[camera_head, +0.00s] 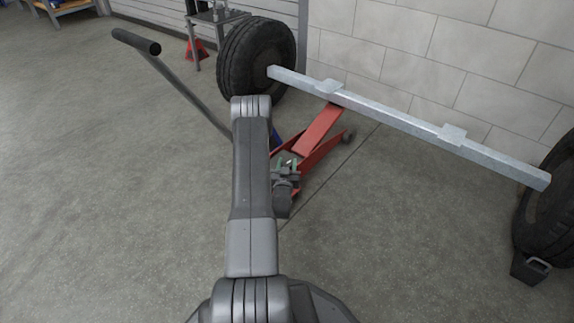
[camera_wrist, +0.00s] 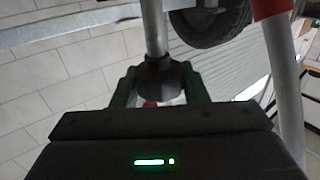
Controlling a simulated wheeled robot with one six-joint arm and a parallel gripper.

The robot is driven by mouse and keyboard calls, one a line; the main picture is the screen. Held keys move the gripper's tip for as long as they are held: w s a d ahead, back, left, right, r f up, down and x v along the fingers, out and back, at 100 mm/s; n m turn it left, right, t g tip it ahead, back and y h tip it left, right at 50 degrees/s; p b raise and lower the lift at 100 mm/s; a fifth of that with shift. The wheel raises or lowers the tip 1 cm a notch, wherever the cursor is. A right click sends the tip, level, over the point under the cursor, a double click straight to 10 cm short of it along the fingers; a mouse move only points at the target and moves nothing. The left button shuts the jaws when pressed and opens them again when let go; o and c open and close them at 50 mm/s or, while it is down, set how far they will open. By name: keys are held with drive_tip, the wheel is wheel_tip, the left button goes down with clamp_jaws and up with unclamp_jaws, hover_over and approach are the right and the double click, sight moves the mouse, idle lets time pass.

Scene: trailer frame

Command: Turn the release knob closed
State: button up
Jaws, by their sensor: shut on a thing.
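The release knob (camera_wrist: 158,78) is a dark, rounded piece on a pale metal shaft in the wrist view. The green fingers of my gripper (camera_wrist: 160,90) stand on either side of it and are shut on it. The lower part of the knob is hidden by my gripper body. In the head view my gripper (camera_head: 288,163) is low beside the red jack (camera_head: 318,131), and the knob cannot be made out there. The jack's long dark handle (camera_head: 180,84) slants up to the left.
A grey axle beam (camera_head: 400,118) with a tyre (camera_head: 257,58) at its left end and another tyre (camera_head: 546,215) at right stands over the jack. A block wall (camera_head: 440,60) is behind. A black chock (camera_head: 529,267) is at right. The floor at left is clear.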

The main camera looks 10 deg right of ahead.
drive_tip(key=shift+a+h, duration=0.1)
drive_tip(key=shift+h, duration=0.2)
drive_tip(key=m+g+h, duration=0.2)
drive_tip(key=m+h, duration=0.1)
drive_tip(key=h, duration=0.1)
drive_tip(key=m+g+h, duration=0.5)
drive_tip(key=m+g, duration=0.1)
drive_tip(key=g, duration=0.2)
drive_tip(key=m+g+h, duration=0.2)
drive_tip(key=m+g, duration=0.1)
drive_tip(key=g, duration=0.1)
drive_tip(key=shift+m, duration=0.3)
drive_tip(key=shift+g, duration=0.4)
drive_tip(key=o, duration=0.9)
drive_tip(key=shift+o, duration=0.2)
